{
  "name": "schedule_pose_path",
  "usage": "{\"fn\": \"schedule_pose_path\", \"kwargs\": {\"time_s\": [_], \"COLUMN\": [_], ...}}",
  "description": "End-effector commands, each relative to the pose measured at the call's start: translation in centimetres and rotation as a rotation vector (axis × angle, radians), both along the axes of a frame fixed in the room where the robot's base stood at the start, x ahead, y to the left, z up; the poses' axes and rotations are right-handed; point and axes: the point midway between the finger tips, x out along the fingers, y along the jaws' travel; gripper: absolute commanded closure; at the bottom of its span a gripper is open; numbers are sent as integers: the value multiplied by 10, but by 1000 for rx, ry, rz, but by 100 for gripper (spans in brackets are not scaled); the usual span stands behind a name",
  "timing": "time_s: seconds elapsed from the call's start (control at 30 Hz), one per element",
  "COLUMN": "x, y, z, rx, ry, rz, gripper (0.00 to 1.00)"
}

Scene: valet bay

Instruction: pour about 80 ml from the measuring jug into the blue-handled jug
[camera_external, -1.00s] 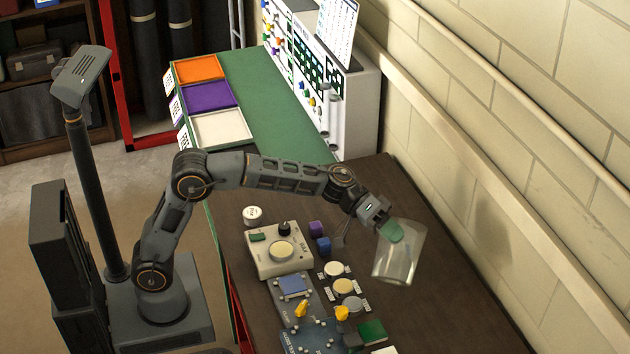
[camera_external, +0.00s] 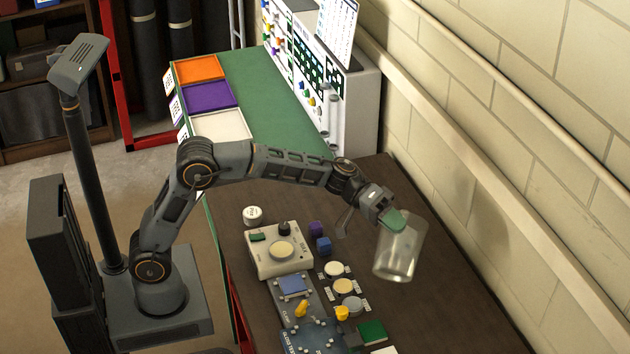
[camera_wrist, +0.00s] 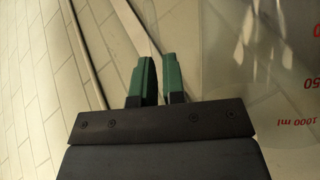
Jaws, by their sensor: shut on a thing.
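The measuring jug (camera_external: 402,256) is clear, hangs above the dark bench near the wall and is slightly tilted. My gripper (camera_external: 391,221) is shut on it at its upper part, with a green finger showing there. In the wrist view my green fingers (camera_wrist: 159,80) are close together. The jug's clear wall (camera_wrist: 270,85) fills the right of that view, with red marks including "1000 ml". I cannot tell how much liquid is in it. I see no blue-handled jug in either view.
Below and left of the jug, the dark bench (camera_external: 460,310) carries a beige device (camera_external: 262,262), small purple (camera_external: 315,228) and blue (camera_external: 323,245) blocks, round discs (camera_external: 346,287) and a green block (camera_external: 371,331). The block wall (camera_external: 520,150) rises on the right. The bench is bare right of the jug.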

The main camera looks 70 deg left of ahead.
Motion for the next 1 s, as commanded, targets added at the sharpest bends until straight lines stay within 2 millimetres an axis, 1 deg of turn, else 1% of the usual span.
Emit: {"fn": "schedule_pose_path", "kwargs": {"time_s": [0.03, 1.0], "x": [0, 7], "y": [1, 10], "z": [2, 12], "rx": [-4, -71], "ry": [1, 52], "rz": [1, 1], "gripper": [100, 100]}}
